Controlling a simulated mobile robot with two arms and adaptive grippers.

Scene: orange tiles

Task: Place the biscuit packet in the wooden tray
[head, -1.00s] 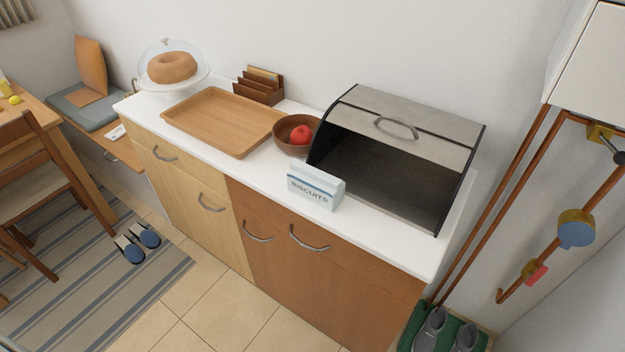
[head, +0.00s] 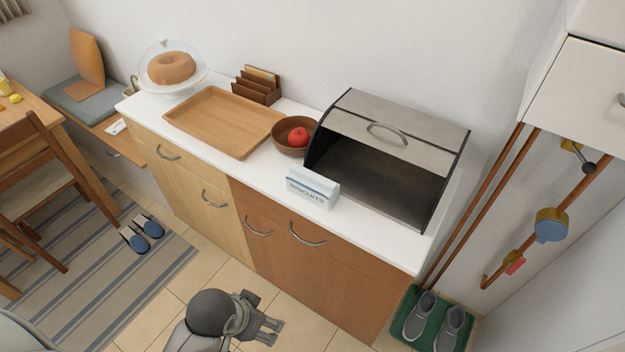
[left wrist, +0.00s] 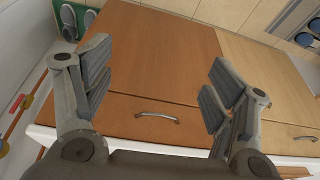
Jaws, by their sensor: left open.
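The biscuit packet (head: 312,188) is a pale blue and white box marked BISCUITS. It stands upright near the front edge of the white counter, in front of the bread bin. The wooden tray (head: 205,133) lies empty on the counter to the left, between the cake dome and the bowl. My left gripper (head: 276,333) is low in front of the cabinet, below counter height and apart from the packet. In the left wrist view it (left wrist: 158,90) is open and empty, with the cabinet front between its fingers. My right gripper is not in view.
A wooden bowl (head: 282,149) with a red apple (head: 298,136) stands between tray and packet. The open bread bin (head: 390,150) is behind the packet. A letter rack (head: 257,87) and a cake under a glass dome (head: 172,68) stand at the back and left.

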